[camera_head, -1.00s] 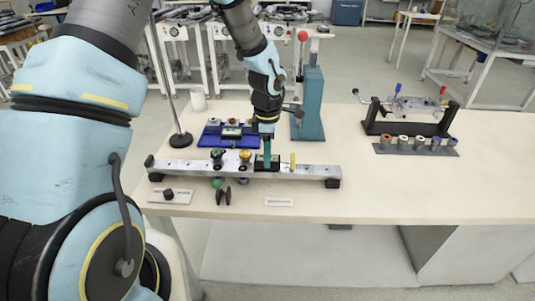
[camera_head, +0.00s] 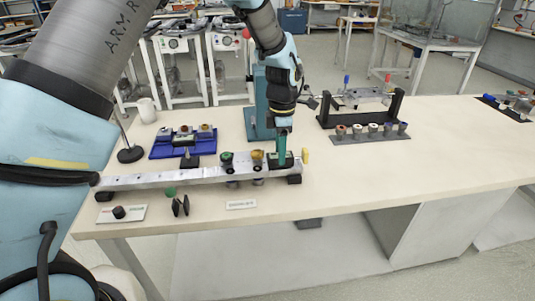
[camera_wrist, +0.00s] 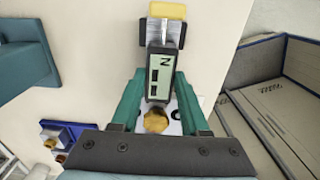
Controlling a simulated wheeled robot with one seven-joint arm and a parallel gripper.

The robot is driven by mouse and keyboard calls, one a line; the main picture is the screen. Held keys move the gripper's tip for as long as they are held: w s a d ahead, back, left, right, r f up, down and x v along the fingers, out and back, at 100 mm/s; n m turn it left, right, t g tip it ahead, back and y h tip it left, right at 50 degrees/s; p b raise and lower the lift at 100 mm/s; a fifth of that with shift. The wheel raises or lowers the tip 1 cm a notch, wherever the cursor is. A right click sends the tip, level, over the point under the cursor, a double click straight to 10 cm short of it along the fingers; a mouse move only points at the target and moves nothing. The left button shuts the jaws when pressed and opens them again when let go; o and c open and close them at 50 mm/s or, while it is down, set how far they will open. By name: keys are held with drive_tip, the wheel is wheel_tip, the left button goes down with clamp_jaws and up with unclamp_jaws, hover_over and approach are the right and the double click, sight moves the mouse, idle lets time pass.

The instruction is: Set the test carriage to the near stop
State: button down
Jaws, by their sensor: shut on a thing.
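The test carriage, with a green knob (camera_head: 227,158) and an amber knob (camera_head: 257,156), sits on the right part of the grey rail (camera_head: 150,181). My gripper (camera_head: 283,152) points down with its green fingers around the carriage's dark block, at the rail's right end. In the wrist view, my gripper (camera_wrist: 158,92) is shut on this block (camera_wrist: 161,76), which carries a pale marked face. A yellow end piece (camera_wrist: 167,11) lies beyond it, and the amber knob (camera_wrist: 156,121) shows between the fingers. The stops cannot be told apart.
A blue tray (camera_head: 160,151) with small parts lies behind the rail. A teal column (camera_head: 259,108) stands behind my gripper. A black stand (camera_head: 393,107) and a row of small knobs are to the right. A control plate (camera_head: 133,213) and white card (camera_head: 241,204) lie in front.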

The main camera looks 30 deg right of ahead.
drive_tip(key=shift+s+d+r, duration=0.1)
drive_tip(key=shift+s+d, duration=0.15)
drive_tip(key=shift+d, duration=0.1)
drive_tip(key=c, duration=0.8)
unclamp_jaws()
drive_tip(key=o, duration=0.4)
drive_tip(key=shift+w+a, duration=0.1)
wheel_tip(320, 180, up, 11)
drive_tip(key=b, duration=0.2)
drive_tip(key=shift+a+f, duration=0.1)
drive_tip(key=shift+f, duration=0.1)
